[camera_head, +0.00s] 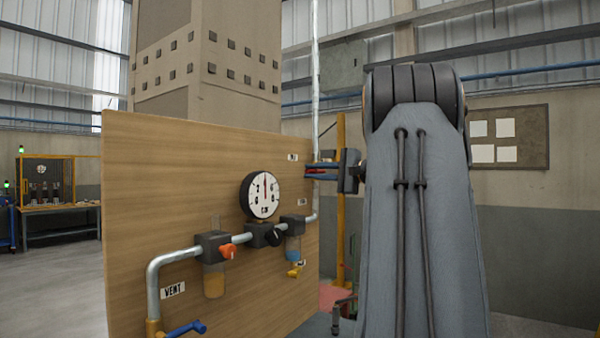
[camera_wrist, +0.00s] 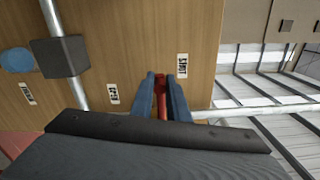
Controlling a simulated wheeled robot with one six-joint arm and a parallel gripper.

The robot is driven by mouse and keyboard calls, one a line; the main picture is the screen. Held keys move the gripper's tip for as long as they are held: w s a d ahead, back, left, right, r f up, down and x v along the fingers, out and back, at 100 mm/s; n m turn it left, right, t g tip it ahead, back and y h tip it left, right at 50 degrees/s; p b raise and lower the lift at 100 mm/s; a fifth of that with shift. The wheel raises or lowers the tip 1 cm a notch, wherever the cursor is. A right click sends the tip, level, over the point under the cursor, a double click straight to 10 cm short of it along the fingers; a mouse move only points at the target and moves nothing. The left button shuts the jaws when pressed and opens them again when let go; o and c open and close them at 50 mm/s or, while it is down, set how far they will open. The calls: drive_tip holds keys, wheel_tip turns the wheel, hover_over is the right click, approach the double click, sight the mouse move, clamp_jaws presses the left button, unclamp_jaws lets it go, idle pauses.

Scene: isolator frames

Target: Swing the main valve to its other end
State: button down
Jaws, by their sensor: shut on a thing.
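The main valve's red handle (camera_wrist: 161,85) shows in the wrist view, between the two blue fingers of my gripper (camera_wrist: 167,78). My gripper is shut on it. In the head view my gripper (camera_head: 309,171) is at the right edge of the wooden board (camera_head: 150,200), by the vertical pipe, with a bit of red between its fingers. The handle lies between a label reading SHUT (camera_wrist: 182,66) and another label (camera_wrist: 113,94) that seems to read OPEN. The valve's body and pivot are mostly hidden, so I cannot tell the handle's exact angle.
A round gauge (camera_head: 264,195) sits mid-board. An orange knob (camera_head: 228,251), a black knob (camera_head: 275,237), a yellow handle (camera_head: 294,271) and a blue lever (camera_head: 186,328) are below it. A silver pipe (camera_head: 316,80) runs up beside my gripper. My arm hides much of the right side.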

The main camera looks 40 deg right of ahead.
drive_tip(key=shift+d, duration=0.1)
idle(0.3)
drive_tip(key=c, duration=1.7)
unclamp_jaws()
drive_tip(key=shift+b+v, duration=1.2)
drive_tip(key=shift+v, duration=2.7)
